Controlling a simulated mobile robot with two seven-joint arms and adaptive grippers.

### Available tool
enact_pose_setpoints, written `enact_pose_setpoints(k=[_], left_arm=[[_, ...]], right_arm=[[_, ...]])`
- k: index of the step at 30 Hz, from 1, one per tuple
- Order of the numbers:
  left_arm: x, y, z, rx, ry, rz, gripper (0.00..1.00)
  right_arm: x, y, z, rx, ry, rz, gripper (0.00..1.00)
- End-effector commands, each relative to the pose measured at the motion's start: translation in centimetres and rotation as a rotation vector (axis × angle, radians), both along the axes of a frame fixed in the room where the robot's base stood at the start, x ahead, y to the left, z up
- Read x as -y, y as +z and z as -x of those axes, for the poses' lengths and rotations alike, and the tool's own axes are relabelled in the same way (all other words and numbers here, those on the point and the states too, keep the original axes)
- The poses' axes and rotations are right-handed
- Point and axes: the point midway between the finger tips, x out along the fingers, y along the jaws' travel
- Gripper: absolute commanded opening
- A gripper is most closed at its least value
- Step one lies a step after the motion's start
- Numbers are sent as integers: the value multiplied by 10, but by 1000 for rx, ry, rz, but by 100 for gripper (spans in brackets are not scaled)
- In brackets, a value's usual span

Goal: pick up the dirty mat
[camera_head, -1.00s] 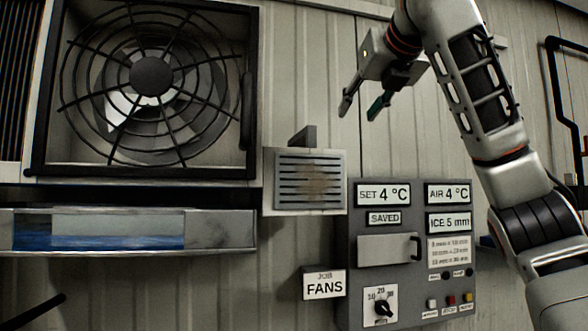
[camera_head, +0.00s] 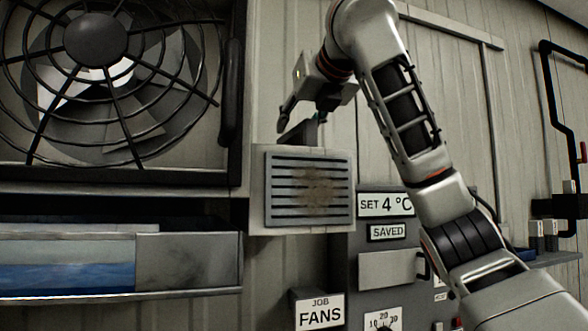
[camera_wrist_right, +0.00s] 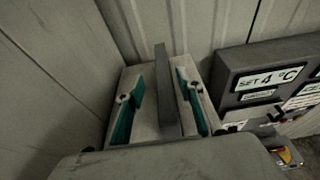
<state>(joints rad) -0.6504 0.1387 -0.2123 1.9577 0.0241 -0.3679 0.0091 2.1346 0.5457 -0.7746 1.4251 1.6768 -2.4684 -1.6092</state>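A pale box with a louvred grille (camera_head: 308,190) hangs on the wall, and a brown stain shows through its slats. A dark flat tab (camera_head: 298,134) stands up from the top of the box; it also shows in the right wrist view (camera_wrist_right: 166,90). I take the stained thing behind the slats for the dirty mat, mostly hidden by the grille. My right gripper (camera_head: 304,121) is at the tab, pointing down. In the right wrist view its teal-padded fingers (camera_wrist_right: 160,108) are apart, one on each side of the tab, with gaps. My left gripper is not in view.
A large caged fan (camera_head: 95,40) is at the left, with a tray holding something blue (camera_head: 65,278) below it. A grey control panel (camera_head: 375,240) with labels and a small handle is close to the right of the box. A "JOB FANS" sign (camera_head: 319,311) is below.

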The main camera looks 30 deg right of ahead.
Motion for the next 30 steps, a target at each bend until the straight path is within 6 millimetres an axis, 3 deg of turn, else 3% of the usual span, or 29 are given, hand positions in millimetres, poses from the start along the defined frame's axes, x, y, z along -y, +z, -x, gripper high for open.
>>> enact_pose_setpoints(k=[9, 17, 22, 30], left_arm=[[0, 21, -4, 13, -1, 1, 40], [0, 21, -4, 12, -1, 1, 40], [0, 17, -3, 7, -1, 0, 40], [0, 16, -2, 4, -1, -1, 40]], right_arm=[[15, -11, -36, -2, -2, -1, 37], [15, -12, -39, -1, -1, 0, 37], [15, -12, -39, -1, -1, 0, 0], [15, -12, -38, 0, -1, -1, 0]])
